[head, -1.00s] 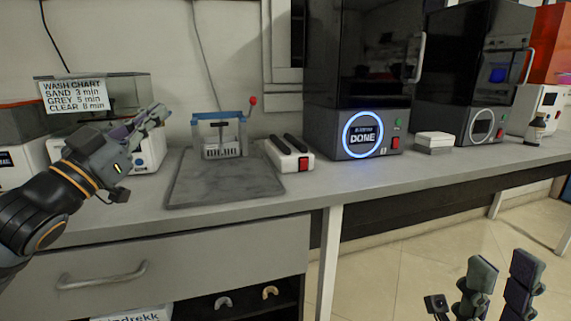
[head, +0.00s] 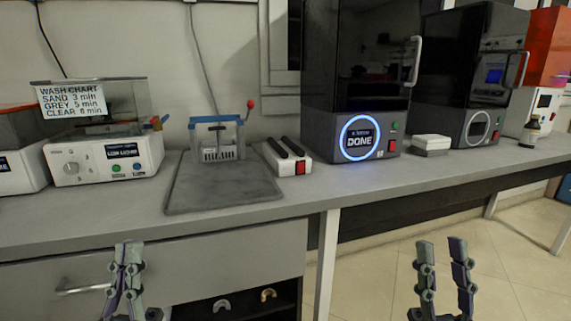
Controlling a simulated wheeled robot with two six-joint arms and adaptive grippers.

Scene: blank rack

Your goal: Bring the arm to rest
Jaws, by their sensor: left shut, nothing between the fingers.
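My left gripper (head: 128,248) is low in the head view, in front of the drawer front, below the bench edge. Its fingers point up, shut, with nothing between them. My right gripper (head: 442,246) is low on the right, over the tiled floor. Its fingers point up and stand apart, with nothing visible between them. Both grippers are clear of the bench top; most of both arms is out of view.
The bench (head: 310,190) bears a wash unit (head: 105,165), a blue-framed rack (head: 218,140) on a dark mat (head: 190,195), a white device with a red switch (head: 290,162) and a black machine reading DONE (head: 362,60). A drawer handle (head: 80,288) sits beside my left gripper.

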